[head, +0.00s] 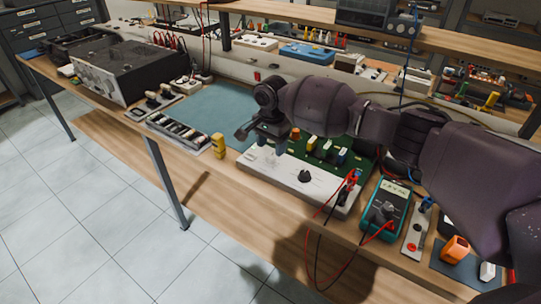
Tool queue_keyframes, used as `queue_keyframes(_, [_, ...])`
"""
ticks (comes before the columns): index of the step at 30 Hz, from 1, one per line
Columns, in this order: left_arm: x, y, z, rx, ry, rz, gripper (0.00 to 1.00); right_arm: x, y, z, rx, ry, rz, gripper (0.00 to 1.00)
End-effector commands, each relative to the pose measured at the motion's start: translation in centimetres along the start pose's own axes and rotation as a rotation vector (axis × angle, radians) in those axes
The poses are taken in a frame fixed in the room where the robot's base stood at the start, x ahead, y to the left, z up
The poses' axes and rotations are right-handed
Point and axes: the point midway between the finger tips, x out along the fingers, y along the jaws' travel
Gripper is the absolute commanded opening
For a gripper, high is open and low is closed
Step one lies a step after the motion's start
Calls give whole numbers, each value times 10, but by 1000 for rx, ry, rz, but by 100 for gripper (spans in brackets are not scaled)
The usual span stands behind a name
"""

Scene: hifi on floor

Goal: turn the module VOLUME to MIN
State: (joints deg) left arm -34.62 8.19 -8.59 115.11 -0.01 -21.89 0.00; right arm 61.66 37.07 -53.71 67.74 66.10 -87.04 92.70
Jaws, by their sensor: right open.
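The white module (285,180) lies on the workbench in front of a green circuit board (325,154). A black knob (304,176) stands on its upper face, right of the middle. Its lettering and the knob's pointer are too small to read. Red and black leads (352,177) are plugged in at its right end. My left gripper is not in view.
A teal multimeter (386,211) and a grey panel (420,228) lie to the right. Leads hang over the bench's front edge. A blue-green mat (215,108) is mostly clear. A shelf (300,13) runs above.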

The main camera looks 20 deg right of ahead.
Motion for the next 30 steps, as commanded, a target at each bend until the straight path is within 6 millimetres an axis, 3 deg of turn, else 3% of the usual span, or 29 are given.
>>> queue_keyframes(3, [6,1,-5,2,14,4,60,21,0,0,0,-1,3,59])
queue_keyframes(9, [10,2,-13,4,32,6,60,38,0,0,0,-1,0,59])
queue_keyframes(21, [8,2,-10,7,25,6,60,41,0,0,0,0,-1,57])
queue_keyframes(30, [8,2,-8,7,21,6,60,41,0,0,0,0,-1,11])
